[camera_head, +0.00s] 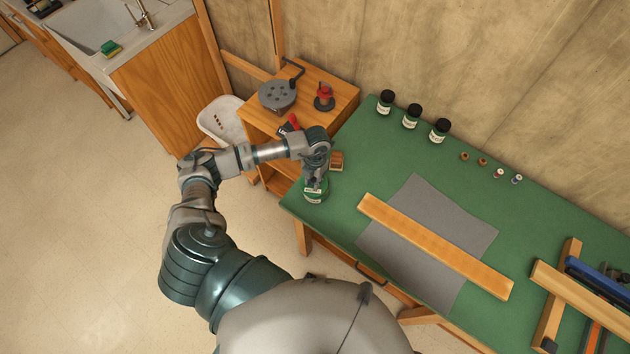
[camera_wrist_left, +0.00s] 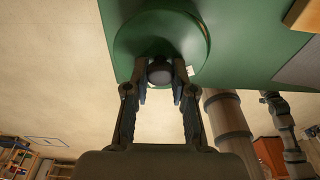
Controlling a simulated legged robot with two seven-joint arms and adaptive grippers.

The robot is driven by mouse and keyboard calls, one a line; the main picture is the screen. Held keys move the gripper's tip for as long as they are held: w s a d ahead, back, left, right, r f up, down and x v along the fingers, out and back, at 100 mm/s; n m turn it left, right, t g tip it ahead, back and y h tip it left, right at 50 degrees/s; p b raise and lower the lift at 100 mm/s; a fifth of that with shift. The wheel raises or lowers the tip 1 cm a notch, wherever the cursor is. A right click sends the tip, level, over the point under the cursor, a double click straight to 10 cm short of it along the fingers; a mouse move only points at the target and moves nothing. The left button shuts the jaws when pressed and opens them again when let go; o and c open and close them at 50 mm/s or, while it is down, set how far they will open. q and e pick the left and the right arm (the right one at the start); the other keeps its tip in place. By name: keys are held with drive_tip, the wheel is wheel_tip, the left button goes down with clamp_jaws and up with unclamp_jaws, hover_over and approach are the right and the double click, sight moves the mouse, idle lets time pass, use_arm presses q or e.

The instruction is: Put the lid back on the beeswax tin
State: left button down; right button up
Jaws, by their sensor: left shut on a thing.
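The beeswax tin (camera_head: 316,196) is a round green container with a pale label, near the left end of the green bench top (camera_head: 352,205). My left gripper (camera_head: 315,181) is directly above it, pointing down, and hides much of its top. In the left wrist view, my left gripper (camera_wrist_left: 160,82) is shut on the dark round knob (camera_wrist_left: 159,70) of the green lid (camera_wrist_left: 140,42). The lid lies over the tin, but I cannot tell whether it is seated or slightly above the rim. My right gripper is in neither view.
A small brown block (camera_head: 336,161) lies close behind the tin. A wooden bar (camera_head: 435,245) lies across a grey mat (camera_head: 395,225) to the right. Several dark jars and spools line the back. A wooden cabinet (camera_head: 330,84) stands behind the arm. The bench edge is close to the tin.

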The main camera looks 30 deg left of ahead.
use_arm(q)
drive_tip(key=shift+a+f, duration=0.1)
drive_tip(key=shift+a, duration=0.25)
drive_tip(key=shift+d, duration=0.85)
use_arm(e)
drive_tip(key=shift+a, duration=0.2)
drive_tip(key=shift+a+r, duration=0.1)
use_arm(q)
drive_tip(key=shift+d+r, duration=0.2)
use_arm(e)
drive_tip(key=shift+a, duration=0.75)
